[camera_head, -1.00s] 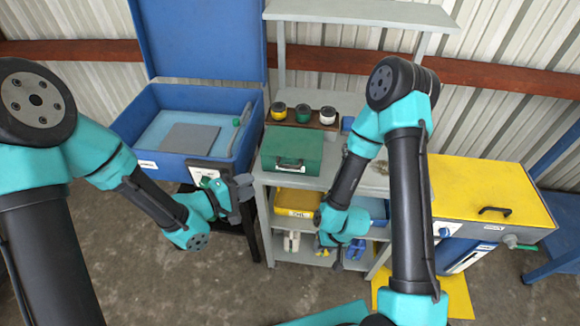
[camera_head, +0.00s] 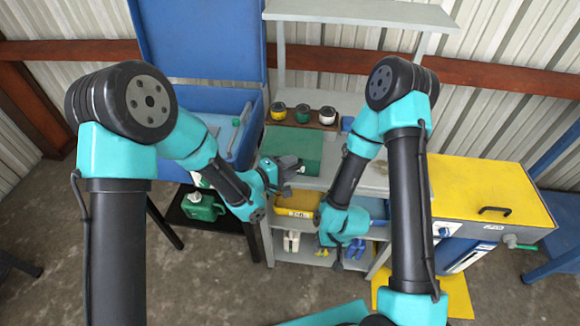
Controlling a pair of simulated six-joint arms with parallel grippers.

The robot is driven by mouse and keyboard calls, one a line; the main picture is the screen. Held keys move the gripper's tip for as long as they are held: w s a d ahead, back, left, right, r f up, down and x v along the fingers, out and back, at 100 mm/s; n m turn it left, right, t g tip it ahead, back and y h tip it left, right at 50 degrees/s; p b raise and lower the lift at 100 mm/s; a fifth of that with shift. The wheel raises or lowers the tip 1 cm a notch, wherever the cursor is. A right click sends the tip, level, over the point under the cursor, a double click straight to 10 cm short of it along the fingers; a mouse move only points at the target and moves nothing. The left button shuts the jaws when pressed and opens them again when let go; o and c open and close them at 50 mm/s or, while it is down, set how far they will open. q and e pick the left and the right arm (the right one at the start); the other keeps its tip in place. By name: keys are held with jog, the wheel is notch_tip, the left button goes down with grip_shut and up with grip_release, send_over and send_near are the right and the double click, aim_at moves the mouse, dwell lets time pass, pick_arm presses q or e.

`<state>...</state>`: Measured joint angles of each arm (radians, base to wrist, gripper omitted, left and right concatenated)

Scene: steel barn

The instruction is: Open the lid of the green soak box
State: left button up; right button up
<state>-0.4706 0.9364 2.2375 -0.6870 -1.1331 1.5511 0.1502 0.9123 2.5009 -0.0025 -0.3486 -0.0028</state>
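The green soak box (camera_head: 285,143) sits on the grey bench, left of its middle. Its lid looks flat and shut. My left gripper (camera_head: 291,168) is over the box's front edge, where it hides the lid handle. Its dark jaws point right. I cannot tell whether they are open or shut, or whether they touch the box.
Several small jars (camera_head: 303,114) stand on a wooden strip behind the box. A blue tub (camera_head: 250,140) with a raised lid is at left, with a green jug (camera_head: 203,207) below. A yellow bin (camera_head: 297,205) sits under the bench. A yellow-topped cabinet (camera_head: 480,185) stands at right.

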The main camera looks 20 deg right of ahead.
pick_arm(q)
jog(key=shift+d, duration=0.1)
jog(key=shift+c, duration=0.4)
grip_shut()
